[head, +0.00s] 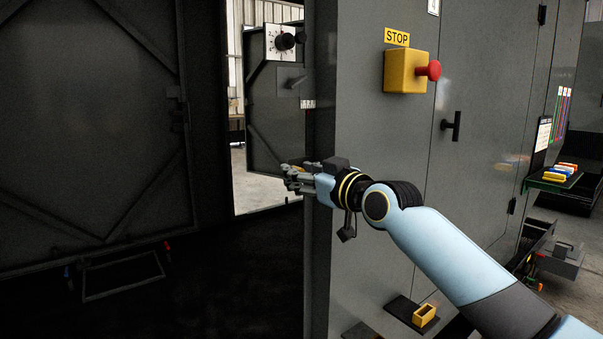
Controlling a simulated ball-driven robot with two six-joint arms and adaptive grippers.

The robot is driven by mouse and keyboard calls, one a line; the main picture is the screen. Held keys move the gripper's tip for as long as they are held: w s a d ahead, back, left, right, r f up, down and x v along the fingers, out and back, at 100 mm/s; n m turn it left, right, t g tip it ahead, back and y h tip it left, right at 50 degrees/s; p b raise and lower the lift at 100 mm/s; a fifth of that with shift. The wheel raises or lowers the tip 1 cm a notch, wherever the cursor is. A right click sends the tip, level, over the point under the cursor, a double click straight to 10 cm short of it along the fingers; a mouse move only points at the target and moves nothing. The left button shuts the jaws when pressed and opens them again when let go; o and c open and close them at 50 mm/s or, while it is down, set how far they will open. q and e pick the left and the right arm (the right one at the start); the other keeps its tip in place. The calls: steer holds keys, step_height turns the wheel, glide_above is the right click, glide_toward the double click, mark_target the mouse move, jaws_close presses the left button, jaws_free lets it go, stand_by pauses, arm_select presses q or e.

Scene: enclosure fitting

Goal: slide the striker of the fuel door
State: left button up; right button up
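My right arm comes in from the lower right. Its gripper (297,178) is at the front edge of the grey cabinet, beside the doorway. The fingers are small and seen from the side, so I cannot tell whether they are open or shut. Beyond the gripper stands a dark grey door (268,115), ajar. It carries a white plate with a black knob (284,42) and a grey latch block with a small lever (291,81). A small pale ribbed piece (307,104) sits at the frame edge above the gripper. I cannot tell which part is the striker. My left gripper is not in view.
The grey cabinet (370,150) bears a yellow box with a red stop button (428,70) and a black handle (452,126). A yellow block (424,315) lies on a dark shelf below my arm. A large dark panel (90,130) fills the left.

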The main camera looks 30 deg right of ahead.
steer(key=shift+w, duration=0.1)
jaws_close()
stand_by(0.4)
steer(key=shift+a+f, duration=0.15)
steer(key=shift+a, duration=0.65)
steer(key=shift+c, duration=0.9)
jaws_free()
steer(key=shift+a, duration=0.1)
steer(key=shift+o, duration=0.9)
steer(key=shift+a, duration=0.25)
steer(key=shift+d, duration=0.15)
